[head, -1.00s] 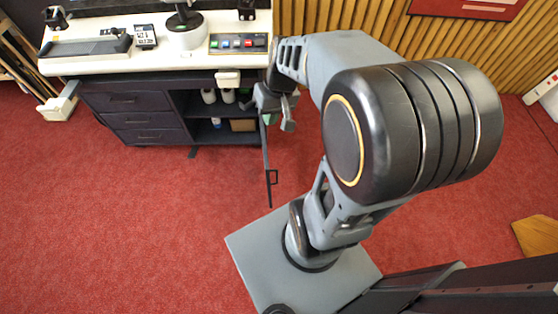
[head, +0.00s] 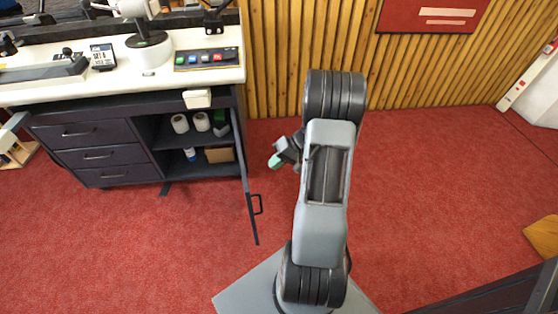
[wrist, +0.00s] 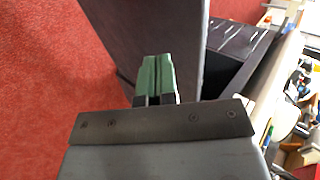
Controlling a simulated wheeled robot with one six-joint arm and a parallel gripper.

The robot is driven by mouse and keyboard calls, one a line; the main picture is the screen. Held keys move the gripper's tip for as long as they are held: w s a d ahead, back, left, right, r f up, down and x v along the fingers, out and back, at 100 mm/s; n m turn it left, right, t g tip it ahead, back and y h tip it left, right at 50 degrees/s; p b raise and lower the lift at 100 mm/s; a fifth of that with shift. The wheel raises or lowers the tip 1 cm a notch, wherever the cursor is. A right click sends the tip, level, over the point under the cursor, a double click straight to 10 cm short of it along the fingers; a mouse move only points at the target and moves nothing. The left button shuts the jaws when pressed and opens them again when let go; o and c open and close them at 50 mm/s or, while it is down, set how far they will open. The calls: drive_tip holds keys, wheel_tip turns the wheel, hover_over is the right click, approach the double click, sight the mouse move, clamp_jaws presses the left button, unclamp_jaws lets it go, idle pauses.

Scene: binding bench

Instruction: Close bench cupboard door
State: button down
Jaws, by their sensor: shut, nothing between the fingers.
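The bench cupboard door (head: 247,190) stands open, seen nearly edge-on, swung out from the right side of the bench. Its black handle (head: 257,204) is on the right face, near the free edge. The open cupboard (head: 190,165) shows its shelf and contents. My gripper (head: 274,161) is to the right of the door, apart from it in the head view, with green fingertips. In the wrist view my gripper (wrist: 157,72) is shut and empty, its fingers in front of the dark door panel (wrist: 160,35). Whether they touch the panel I cannot tell.
White rolls (head: 190,122), a bottle and a cardboard box (head: 219,155) are inside the cupboard. Drawers (head: 95,155) are left of it, shut. The bench top (head: 160,70) carries a button panel (head: 207,58) and a lamp-like stand.

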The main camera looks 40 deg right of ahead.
drive_tip(key=w+a+f+b, duration=0.2)
drive_tip(key=w+a+f, duration=0.1)
drive_tip(key=a, duration=0.4)
drive_tip(key=shift+f, duration=0.2)
